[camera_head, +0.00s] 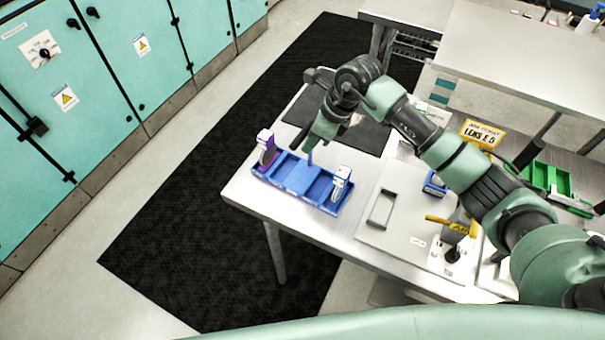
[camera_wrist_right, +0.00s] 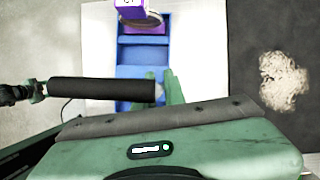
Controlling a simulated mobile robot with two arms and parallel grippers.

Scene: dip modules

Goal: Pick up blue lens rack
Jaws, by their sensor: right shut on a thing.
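The blue lens rack (camera_head: 325,197) is a long tray with compartments at the table's left edge. A purple-and-white lens module (camera_head: 266,149) stands at its left end and a white-and-blue one (camera_head: 341,183) at its right end. My right gripper (camera_head: 311,146) is above the rack's middle, shut on its upright blue handle. In the right wrist view, the rack (camera_wrist_right: 137,70) lies beyond the green fingers (camera_wrist_right: 172,88), with the purple module (camera_wrist_right: 133,8) at the top. The fingertips are partly hidden there. I cannot tell whether the rack is clear of the table. My left gripper is not in view.
The metal table (camera_head: 238,192) has a dark mat (camera_head: 372,138) behind the rack. A light plate with a handle (camera_head: 381,209), a small blue box (camera_head: 434,184) and a yellow-handled tool (camera_head: 452,224) are to the right. Green bins (camera_head: 548,178) stand farther right.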

